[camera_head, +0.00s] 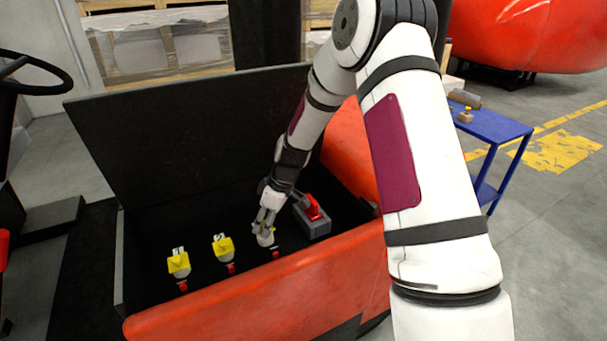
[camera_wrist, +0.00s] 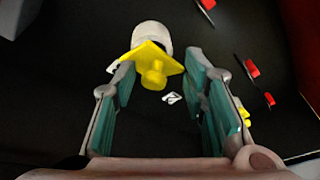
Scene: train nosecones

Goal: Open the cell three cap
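In the head view, a row of cells stands in a dark open compartment. The first yellow cap (camera_head: 178,263) and second yellow cap (camera_head: 222,247) show clearly. My gripper (camera_head: 266,222) is low over the third cell, at the right end of the row, and mostly hides its cap. In the wrist view, a yellow cap (camera_wrist: 152,65) on a pale round body lies between the teal pads of my gripper (camera_wrist: 160,80). The fingers are apart, and the cap is nearer the left one. I cannot tell whether either pad touches it.
A red part on a grey box (camera_head: 314,218) stands right of the third cell. The compartment's black lid (camera_head: 180,130) is raised behind. The orange-red front wall (camera_head: 260,290) borders the cells. A blue table (camera_head: 490,122) with small items stands at right.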

